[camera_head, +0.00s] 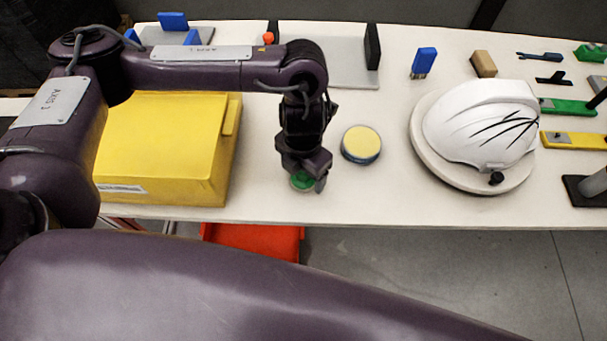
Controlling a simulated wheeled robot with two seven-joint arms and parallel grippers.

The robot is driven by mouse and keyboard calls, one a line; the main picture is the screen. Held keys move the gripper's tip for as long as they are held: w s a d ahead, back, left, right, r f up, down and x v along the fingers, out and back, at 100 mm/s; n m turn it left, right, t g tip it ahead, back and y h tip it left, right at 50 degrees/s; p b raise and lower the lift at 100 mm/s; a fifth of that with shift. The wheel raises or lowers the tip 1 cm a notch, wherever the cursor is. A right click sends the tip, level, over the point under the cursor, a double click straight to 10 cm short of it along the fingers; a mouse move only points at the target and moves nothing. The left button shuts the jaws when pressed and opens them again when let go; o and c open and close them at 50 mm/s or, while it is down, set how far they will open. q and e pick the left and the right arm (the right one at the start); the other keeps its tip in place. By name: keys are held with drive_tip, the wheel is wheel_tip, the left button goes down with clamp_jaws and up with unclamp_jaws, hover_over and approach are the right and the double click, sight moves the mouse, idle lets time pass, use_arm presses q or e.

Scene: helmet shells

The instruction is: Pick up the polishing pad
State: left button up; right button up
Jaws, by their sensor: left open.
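A small round green thing (300,183) lies on the white table near its front edge, partly hidden by my left gripper. My left gripper (308,179) points down over it with its fingers open; I cannot tell whether they touch it. Just right of the gripper, a round disc (361,142) with a yellow top and dark blue side lies flat on the table, apart from the gripper. I cannot tell for certain which of these two is the polishing pad. My right gripper is not in view.
A yellow box (165,150) stands left of my gripper. A white helmet shell (482,125) rests on a round base (425,150) at the right. Blue clamp (424,62), tan block (484,64) and several tools lie behind and right. A red bin (255,240) is below the front edge.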

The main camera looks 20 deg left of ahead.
use_arm(q)
drive_tip(key=c, duration=1.1)
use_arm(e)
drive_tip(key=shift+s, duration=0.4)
use_arm(q)
drive_tip(key=shift+o, duration=0.2)
drive_tip(key=shift+r, duration=0.15)
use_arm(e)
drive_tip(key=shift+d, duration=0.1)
use_arm(q)
wheel_tip(320, 180, up, 20)
drive_tip(key=p, duration=0.2)
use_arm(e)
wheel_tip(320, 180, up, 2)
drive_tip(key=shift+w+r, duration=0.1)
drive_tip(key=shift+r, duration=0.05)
